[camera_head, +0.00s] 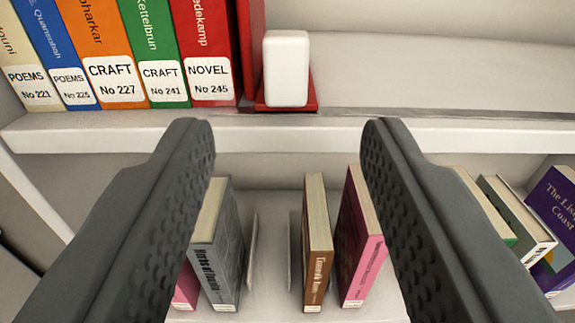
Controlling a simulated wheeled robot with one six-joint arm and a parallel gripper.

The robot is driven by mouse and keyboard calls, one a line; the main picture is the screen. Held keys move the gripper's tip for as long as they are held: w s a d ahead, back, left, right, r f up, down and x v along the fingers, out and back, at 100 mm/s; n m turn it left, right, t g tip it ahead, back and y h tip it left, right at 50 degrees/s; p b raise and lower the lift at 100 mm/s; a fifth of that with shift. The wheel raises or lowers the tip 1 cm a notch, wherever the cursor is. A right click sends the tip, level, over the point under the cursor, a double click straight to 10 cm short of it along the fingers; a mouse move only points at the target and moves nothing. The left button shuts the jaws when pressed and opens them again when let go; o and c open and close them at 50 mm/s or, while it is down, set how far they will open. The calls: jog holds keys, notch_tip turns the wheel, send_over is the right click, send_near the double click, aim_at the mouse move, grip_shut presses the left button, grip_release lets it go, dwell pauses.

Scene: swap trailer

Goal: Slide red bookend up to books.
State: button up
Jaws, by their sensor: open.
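The red bookend (262,50) stands on the upper shelf, just right of the row of books. A white rounded block (286,69) sits on its red foot. Its upright plate is close to the red NOVEL book (208,45), and I cannot tell if they touch. The other books to the left are green, orange (100,45), blue and cream, all upright with white labels. My gripper (275,130) is open and empty, its two dark fingers spread in front of the shelf edge, below and on either side of the bookend.
The upper shelf (430,75) is clear to the right of the bookend. Its front edge (290,135) runs across the view. The lower shelf holds a grey book (221,245), a brown book (317,245), a pink book (362,240) and a purple book (556,220).

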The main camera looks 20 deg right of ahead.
jog(key=v, duration=0.9)
jog(key=s+a+f+n+y, duration=0.1)
jog(key=s+a+f, duration=0.3)
jog(key=s+f, duration=0.6)
jog(key=s+a+f+n+y, duration=0.1)
jog(key=s+a+f, duration=0.4)
jog(key=s+f, duration=0.6)
jog(key=s+a+f+n+y, duration=0.1)
jog(key=s+a+f, duration=0.3)
jog(key=s+f, duration=0.6)
jog(key=shift+s+a+f+y, duration=0.2)
jog(key=shift+s+a+y, duration=0.15)
jog(key=shift+y, duration=0.45)
